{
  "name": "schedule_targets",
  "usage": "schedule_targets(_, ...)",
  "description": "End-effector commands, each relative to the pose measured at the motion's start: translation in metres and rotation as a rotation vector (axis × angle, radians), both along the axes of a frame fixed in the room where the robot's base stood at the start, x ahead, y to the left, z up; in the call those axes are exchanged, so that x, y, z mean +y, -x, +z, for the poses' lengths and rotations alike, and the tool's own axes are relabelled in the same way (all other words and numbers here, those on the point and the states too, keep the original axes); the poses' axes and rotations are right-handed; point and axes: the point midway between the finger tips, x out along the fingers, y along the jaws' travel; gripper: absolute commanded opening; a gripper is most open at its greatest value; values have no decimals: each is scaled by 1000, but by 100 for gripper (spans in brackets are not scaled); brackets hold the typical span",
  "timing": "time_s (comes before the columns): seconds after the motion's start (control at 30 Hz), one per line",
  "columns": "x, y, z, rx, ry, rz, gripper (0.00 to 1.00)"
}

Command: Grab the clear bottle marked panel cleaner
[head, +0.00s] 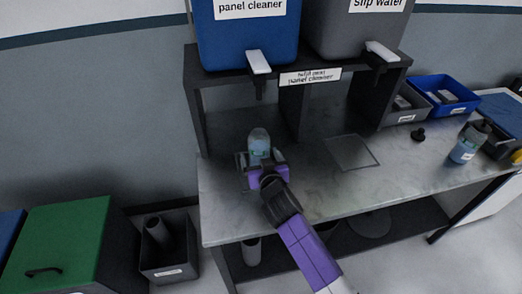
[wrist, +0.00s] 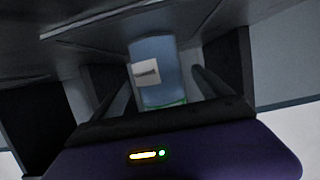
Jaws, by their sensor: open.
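A clear bottle with bluish contents (head: 259,146) stands upright on the counter below the blue panel cleaner tank (head: 248,38). In the wrist view the bottle (wrist: 156,72) has a white label too small to read, and a green band low down. My gripper (head: 264,163) is at the bottle's near side, its fingers open. In the wrist view the fingers (wrist: 163,88) flank the bottle on both sides. I cannot tell whether either finger touches it. The bottle's lower part is hidden behind my gripper.
A second bottle with blue liquid (head: 465,143) stands at the counter's right. A dark shelf (head: 193,95) holds the blue and grey tanks, with white taps hanging above the counter (head: 223,206). Blue and grey bins (head: 446,91) sit at the back right.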

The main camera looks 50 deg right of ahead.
Motion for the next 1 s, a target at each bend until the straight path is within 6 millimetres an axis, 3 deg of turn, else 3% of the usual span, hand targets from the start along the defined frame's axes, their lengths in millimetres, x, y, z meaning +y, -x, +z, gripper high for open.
schedule_targets(0.4, -27, -37, -14, 2, 0, -1, 88)
schedule_targets(0.7, -28, -39, -15, 0, 0, 1, 86)
schedule_targets(1.0, -28, -39, -15, 0, 0, 1, 27)
